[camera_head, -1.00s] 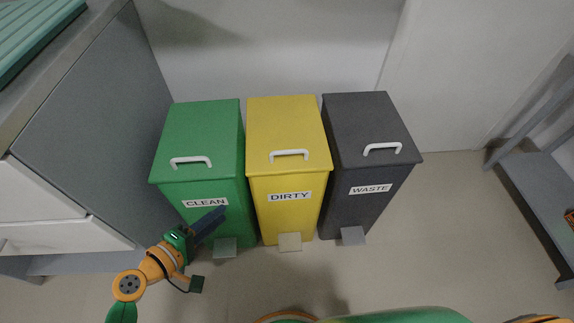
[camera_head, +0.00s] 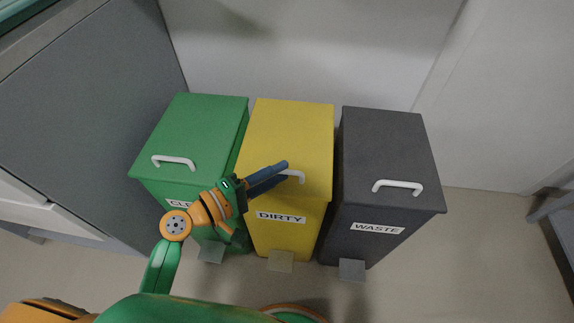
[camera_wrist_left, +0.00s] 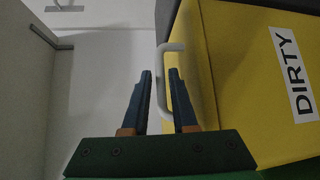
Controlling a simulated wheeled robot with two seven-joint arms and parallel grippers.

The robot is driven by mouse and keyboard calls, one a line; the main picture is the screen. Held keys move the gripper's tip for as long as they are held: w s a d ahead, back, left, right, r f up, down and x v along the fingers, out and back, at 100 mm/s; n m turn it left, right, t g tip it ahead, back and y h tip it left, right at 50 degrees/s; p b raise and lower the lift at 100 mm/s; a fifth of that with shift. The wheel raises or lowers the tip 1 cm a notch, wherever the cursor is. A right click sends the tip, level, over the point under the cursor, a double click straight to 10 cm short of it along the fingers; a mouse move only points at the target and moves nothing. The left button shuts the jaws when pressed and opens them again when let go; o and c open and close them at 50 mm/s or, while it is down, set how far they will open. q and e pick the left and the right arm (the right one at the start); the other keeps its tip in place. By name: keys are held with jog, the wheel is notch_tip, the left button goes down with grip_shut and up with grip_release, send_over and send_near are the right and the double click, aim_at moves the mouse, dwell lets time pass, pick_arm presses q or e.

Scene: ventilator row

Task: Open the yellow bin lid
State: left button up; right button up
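The yellow bin (camera_head: 287,130), labelled DIRTY, stands between the green and dark grey bins with its lid down. Its white handle (camera_head: 298,177) is at the front of the lid, partly hidden by my left gripper (camera_head: 286,168). In the left wrist view, the yellow bin (camera_wrist_left: 245,90) fills the right side and the handle (camera_wrist_left: 163,112) shows in the gap between the fingers of my left gripper (camera_wrist_left: 160,75). The fingers are apart; I cannot tell whether they touch the handle. My right gripper is not in view.
The green bin (camera_head: 205,125) is close on the left and the grey WASTE bin (camera_head: 385,150) on the right, both with lids down. Pedals, including the yellow bin's (camera_head: 280,261), stick out at floor level. A grey cabinet side (camera_head: 90,100) stands at left.

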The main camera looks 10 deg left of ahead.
pick_arm(q)
jog(key=shift+x, duration=1)
grip_shut()
dwell(0.6)
